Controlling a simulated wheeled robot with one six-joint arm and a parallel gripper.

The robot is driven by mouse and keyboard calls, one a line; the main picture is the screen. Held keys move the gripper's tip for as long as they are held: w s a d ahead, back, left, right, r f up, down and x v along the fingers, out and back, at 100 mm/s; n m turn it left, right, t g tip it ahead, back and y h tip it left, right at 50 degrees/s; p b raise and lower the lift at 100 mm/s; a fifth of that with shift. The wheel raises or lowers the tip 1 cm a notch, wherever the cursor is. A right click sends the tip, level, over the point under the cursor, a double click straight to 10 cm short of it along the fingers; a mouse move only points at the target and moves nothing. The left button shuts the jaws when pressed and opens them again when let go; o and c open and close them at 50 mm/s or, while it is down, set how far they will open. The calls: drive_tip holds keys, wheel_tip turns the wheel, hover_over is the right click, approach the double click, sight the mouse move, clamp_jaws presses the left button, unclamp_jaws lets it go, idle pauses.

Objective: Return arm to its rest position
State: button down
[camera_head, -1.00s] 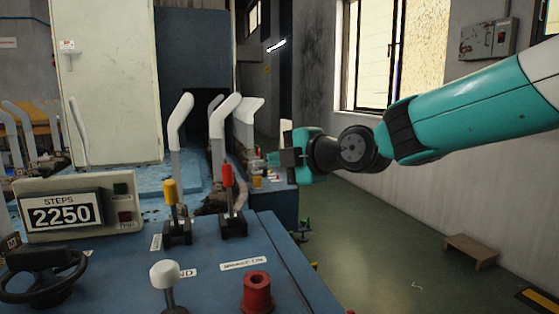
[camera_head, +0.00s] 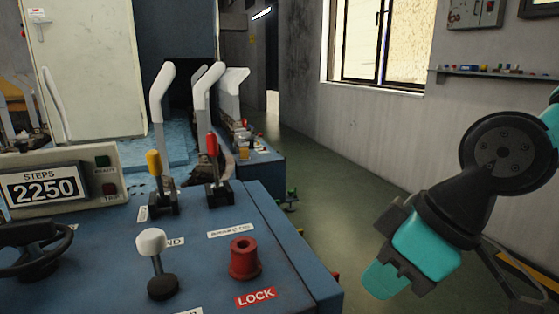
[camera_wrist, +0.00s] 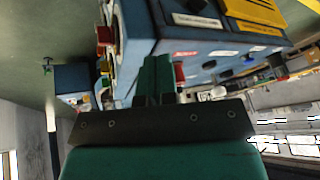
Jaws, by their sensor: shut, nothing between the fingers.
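My gripper (camera_head: 386,281) is at the lower right of the head view, clear of the blue machine console and pointing down and to the left. Its teal fingers are together with nothing between them. In the wrist view my gripper (camera_wrist: 156,72) shows its teal fingers side by side, with the console appearing beyond them. My teal and black arm folds in at the right edge of the head view.
The blue console (camera_head: 283,250) holds a yellow-handled lever (camera_head: 154,165), a red-handled lever (camera_head: 212,148), a white knob (camera_head: 151,241) and a red knob (camera_head: 244,259). White sock forms (camera_head: 209,98) stand behind. The green floor (camera_head: 345,215) between console and wall is open.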

drive_tip(key=s+d+f+m+g+h, duration=0.1)
drive_tip(key=s+d+f+m+g, duration=0.1)
drive_tip(key=s+d+m, duration=0.35)
wheel_tip(320, 180, up, 24)
drive_tip(key=a+n+p, duration=0.2)
drive_tip(key=p, duration=2.1)
drive_tip(key=shift+s+a+f+p, duration=0.15)
drive_tip(key=shift+s+f+p, duration=0.05)
drive_tip(key=shift+s+p, duration=0.15)
